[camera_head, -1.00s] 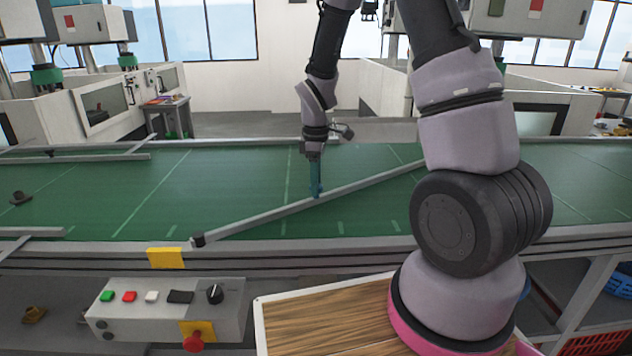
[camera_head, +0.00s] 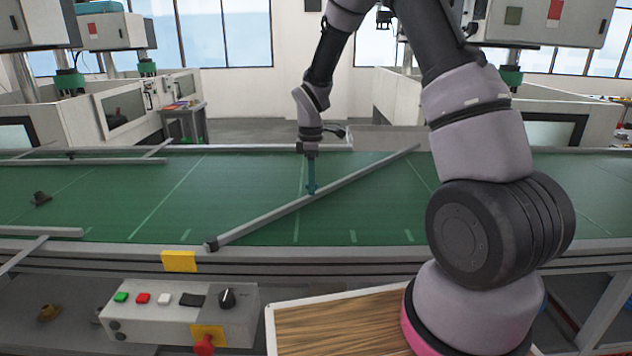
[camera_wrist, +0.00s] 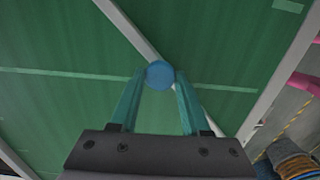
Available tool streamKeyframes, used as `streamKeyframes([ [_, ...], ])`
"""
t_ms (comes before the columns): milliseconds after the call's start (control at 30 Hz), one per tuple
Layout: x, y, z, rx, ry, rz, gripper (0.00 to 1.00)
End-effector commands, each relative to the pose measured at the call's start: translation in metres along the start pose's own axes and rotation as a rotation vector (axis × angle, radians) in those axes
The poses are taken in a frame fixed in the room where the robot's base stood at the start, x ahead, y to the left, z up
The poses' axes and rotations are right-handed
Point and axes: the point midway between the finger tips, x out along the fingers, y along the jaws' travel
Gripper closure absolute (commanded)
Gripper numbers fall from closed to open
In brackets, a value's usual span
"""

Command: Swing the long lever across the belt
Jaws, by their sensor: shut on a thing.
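The long lever (camera_head: 262,221) is a pale grey bar lying diagonally over the green conveyor belt (camera_head: 110,215). Its dark pivot end is at the near edge of the belt, and its free end points to the far right. My gripper (camera_head: 311,190) points down at about the middle of the bar. In the wrist view the fingers of my gripper (camera_wrist: 160,80) are closed on a round blue knob (camera_wrist: 160,74) on the lever (camera_wrist: 130,32). In the head view the knob is hard to separate from the teal fingers.
A control box (camera_head: 180,313) with coloured buttons and a red stop knob is at the near side. The belt around the lever is clear.

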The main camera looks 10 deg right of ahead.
Motion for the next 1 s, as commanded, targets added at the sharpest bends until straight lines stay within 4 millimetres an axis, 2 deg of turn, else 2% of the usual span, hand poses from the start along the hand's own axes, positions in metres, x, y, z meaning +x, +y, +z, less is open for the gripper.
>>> streamKeyframes([
  [100,-0.002,0.004,-0.004,-0.007,0.007,0.015,1.00],
  [133,-0.003,0.004,-0.004,-0.007,0.007,0.015,0.50],
  [200,-0.003,0.004,-0.004,-0.007,0.007,0.015,0.24],
  [600,-0.007,0.003,-0.003,-0.003,0.005,0.011,0.24],
  [767,-0.032,0.004,-0.003,-0.003,0.006,0.015,0.24],
  [1000,-0.081,0.003,-0.003,-0.004,0.007,0.015,0.24],
])
